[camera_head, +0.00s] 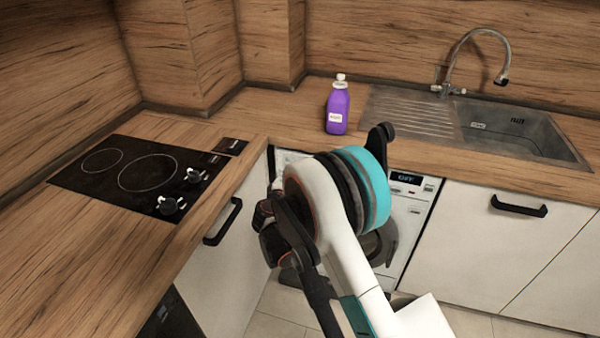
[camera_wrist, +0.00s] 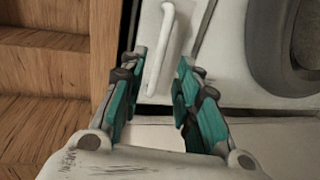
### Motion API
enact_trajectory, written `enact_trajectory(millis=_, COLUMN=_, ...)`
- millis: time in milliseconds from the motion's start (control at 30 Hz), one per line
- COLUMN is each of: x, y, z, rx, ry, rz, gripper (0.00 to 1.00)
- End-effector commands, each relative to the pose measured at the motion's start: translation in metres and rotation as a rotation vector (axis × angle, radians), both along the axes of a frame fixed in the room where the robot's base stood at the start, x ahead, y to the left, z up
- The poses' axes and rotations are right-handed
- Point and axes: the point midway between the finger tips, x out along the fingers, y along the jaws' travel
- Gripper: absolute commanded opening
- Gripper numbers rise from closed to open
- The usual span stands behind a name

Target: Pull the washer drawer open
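The washer (camera_head: 412,215) stands under the worktop in the head view, largely hidden behind my arm. A strip of its front with a dark display (camera_head: 406,179) shows. In the wrist view, the washer drawer (camera_wrist: 152,22) is a white panel with a long white bar handle (camera_wrist: 163,48). My gripper (camera_wrist: 158,80) is open, with teal-padded fingers to the left and right of the handle's lower end. The handle lies beyond or between the fingertips; the exact depth is unclear. I see no finger closed on it. In the head view my arm hides the drawer and the fingers.
The wooden worktop (camera_head: 260,110) runs above the washer, with a purple bottle (camera_head: 338,108), a sink (camera_head: 510,128) and a black hob (camera_head: 135,172). A black-handled cabinet (camera_head: 500,240) adjoins the washer on the right. The round washer door (camera_wrist: 262,50) lies right of the drawer in the wrist view.

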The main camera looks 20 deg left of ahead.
Motion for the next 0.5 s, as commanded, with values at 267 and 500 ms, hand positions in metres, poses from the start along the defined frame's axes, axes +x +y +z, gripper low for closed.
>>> enact_trajectory(millis=267, x=0.042, y=0.000, z=-0.010, rx=-0.001, ry=0.000, rz=-0.001, gripper=0.30)
enact_trajectory(millis=500, x=0.054, y=0.000, z=-0.011, rx=0.000, ry=0.000, rz=-0.001, gripper=0.30)
